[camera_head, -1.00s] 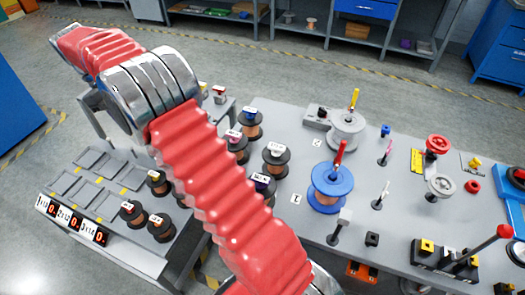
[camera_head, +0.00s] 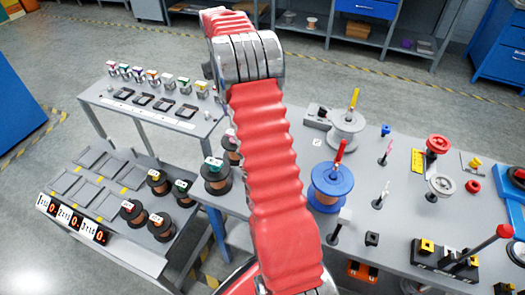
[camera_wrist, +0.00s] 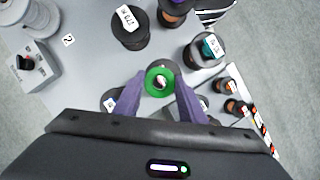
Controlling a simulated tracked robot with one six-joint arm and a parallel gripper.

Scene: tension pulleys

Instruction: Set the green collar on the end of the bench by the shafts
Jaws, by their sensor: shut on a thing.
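The green collar (camera_wrist: 160,84) is a bright ring with a pale spot in its opening, in the lower middle of the wrist view. My gripper (camera_wrist: 158,88) has purple fingers, one on each side of the collar, and is shut on it. A dark round part shows just behind the collar; I cannot tell whether they touch. In the head view my red arm hides the gripper and the collar. The grey bench (camera_head: 385,235) fills the right of that view, with upright shafts, one pink-tipped (camera_head: 384,155) and one white-tipped (camera_head: 380,197).
Several dark-flanged spools stand near the gripper, including a teal-labelled one (camera_wrist: 207,50) and a white-labelled one (camera_wrist: 130,32). A blue spool (camera_head: 329,186) and a grey spool (camera_head: 346,130) stand on the bench. A side rack (camera_head: 150,107) and a slotted tray (camera_head: 90,175) lie left.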

